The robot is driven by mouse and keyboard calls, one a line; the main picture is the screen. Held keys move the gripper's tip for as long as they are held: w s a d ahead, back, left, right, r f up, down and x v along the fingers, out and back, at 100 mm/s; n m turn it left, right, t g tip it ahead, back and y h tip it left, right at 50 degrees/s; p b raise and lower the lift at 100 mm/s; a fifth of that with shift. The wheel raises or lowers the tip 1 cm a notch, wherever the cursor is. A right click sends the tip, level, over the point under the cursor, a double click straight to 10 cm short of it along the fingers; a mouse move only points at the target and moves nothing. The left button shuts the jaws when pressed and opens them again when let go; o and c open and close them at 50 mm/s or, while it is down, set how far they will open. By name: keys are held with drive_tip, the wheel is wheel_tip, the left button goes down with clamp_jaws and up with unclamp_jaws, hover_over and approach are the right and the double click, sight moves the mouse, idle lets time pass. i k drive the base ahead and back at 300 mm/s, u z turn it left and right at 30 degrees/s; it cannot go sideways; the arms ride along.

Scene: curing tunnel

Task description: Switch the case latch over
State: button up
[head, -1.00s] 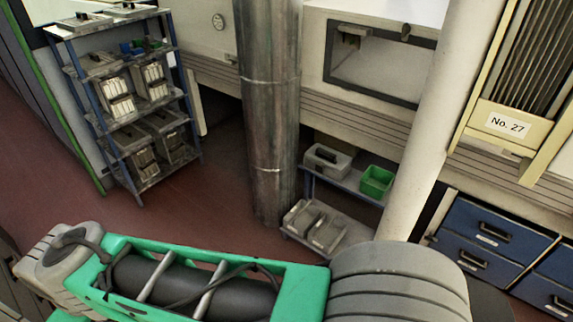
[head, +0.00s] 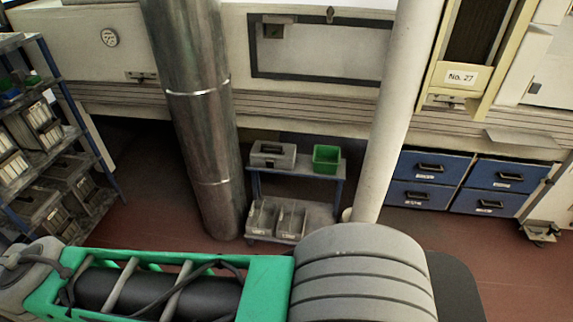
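A grey case (head: 267,160) with a dark handle on top sits on the upper shelf of a small blue-legged rack (head: 325,191), past my arm near the middle of the head view. A latch on the case is too small to make out, so its position cannot be told. A green bin (head: 327,159) stands just right of the case. My green and grey arm links fill the bottom of the view. My gripper is not in view.
Two grey open bins (head: 291,219) sit on the rack's lower shelf. A metal duct (head: 198,115) stands left of the rack and a white pipe (head: 392,120) right of it. Blue drawers (head: 422,165) stand further right. Red floor (head: 150,215) is clear at left.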

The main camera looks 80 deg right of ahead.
sight(270, 162)
drive_tip(key=z, duration=0.95)
drive_tip(key=i, duration=0.85)
drive_tip(key=z, duration=0.9)
